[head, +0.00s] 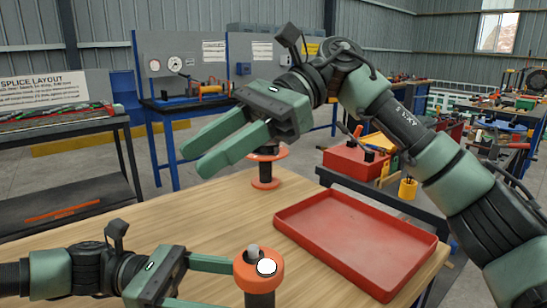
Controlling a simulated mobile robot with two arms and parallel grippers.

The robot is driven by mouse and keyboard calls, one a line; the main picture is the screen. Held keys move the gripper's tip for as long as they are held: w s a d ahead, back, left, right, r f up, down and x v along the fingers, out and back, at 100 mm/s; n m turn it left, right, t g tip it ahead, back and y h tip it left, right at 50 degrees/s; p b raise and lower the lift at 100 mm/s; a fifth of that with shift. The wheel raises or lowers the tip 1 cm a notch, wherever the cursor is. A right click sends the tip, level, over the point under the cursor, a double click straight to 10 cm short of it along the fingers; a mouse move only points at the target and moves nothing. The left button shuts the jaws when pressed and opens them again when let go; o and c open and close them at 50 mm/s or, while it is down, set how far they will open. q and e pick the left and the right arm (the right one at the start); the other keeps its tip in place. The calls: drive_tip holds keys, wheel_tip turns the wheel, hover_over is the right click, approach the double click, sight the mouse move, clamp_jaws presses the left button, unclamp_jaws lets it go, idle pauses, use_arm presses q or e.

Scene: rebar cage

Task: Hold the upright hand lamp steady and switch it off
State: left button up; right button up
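The hand lamp (258,278) stands upright at the table's front edge of the picture. It has an orange head, a grey knob on top, a bright white lens and a dark body, cut off below. My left gripper (232,283) comes in from the left at the lamp. Its far finger runs behind the orange head, and its near finger is cut by the bottom edge. The fingertips are hidden, so contact is unclear. My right gripper (198,158) is in the air above the table, up and left of the lamp, its fingers apart with nothing between them.
An orange-and-black spool-like object (265,170) stands on the wooden table (190,215) beyond the lamp. An empty red tray (355,235) lies to the right. The left middle of the table is clear. Benches with tools stand behind.

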sight(260, 298)
use_arm(q)
drive_tip(key=shift+d, duration=0.2)
drive_tip(key=d, duration=0.2)
drive_tip(key=s+d, duration=0.1)
drive_tip(key=d, duration=0.4)
drive_tip(key=shift+s+d, duration=0.25)
use_arm(e)
drive_tip(key=d+f+n+t+h, duration=0.1)
drive_tip(key=d+t+h, duration=0.2)
drive_tip(key=d+h, duration=0.5)
drive_tip(key=shift+f+t+h, duration=0.15)
drive_tip(key=shift+t+h, duration=0.15)
drive_tip(key=shift+t, duration=0.1)
use_arm(q)
drive_tip(key=c, duration=1.5)
use_arm(e)
clamp_jaws()
